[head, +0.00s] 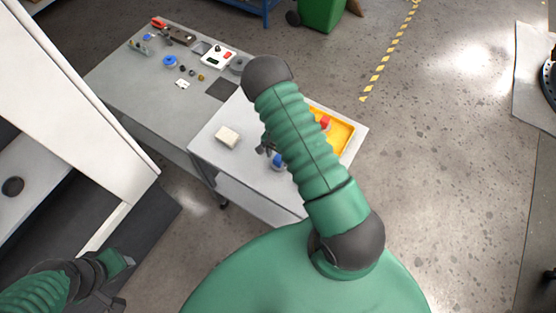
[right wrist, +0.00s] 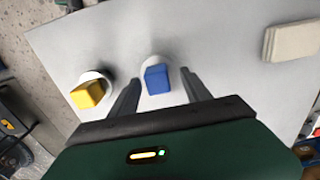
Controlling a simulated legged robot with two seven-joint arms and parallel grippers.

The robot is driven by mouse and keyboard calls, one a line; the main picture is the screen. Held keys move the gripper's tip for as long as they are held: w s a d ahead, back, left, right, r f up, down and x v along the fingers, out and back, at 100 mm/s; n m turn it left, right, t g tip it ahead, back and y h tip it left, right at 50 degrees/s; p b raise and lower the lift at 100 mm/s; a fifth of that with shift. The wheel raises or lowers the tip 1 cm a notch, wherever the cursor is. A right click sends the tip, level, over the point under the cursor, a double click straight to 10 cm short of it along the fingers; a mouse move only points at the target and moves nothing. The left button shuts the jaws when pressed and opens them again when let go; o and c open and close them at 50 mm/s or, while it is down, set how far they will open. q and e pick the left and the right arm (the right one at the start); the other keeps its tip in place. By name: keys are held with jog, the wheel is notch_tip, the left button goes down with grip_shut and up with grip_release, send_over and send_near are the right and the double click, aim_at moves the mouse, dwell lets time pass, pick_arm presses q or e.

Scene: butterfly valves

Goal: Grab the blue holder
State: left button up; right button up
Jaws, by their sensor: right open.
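The blue holder (right wrist: 157,79) is a small blue block with a pale round part behind it. In the right wrist view it shows between the two fingers of my open right gripper (right wrist: 159,77), and a gap shows on each side. In the head view the blue holder (head: 278,161) stands on the white table, just by the right gripper (head: 266,147), which my arm partly hides. I cannot tell how far the fingertips are from the holder in depth. My left gripper (head: 108,287) is at the lower left, and its fingers are unclear.
A yellow holder (right wrist: 88,93) stands left of the blue one in the right wrist view. A pale block (head: 227,137) lies on the white table (head: 205,145). An orange tray (head: 341,134) with a red item (head: 325,121) is behind my arm. A grey table (head: 125,75) bears several small parts.

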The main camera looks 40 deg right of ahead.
jog(key=shift+s+f, duration=0.2)
jog(key=shift+f, duration=0.65)
jog(key=shift+w+d, duration=0.1)
jog(key=shift+d, duration=0.05)
grip_shut()
jog(key=shift+w, duration=0.1)
dwell(0.5)
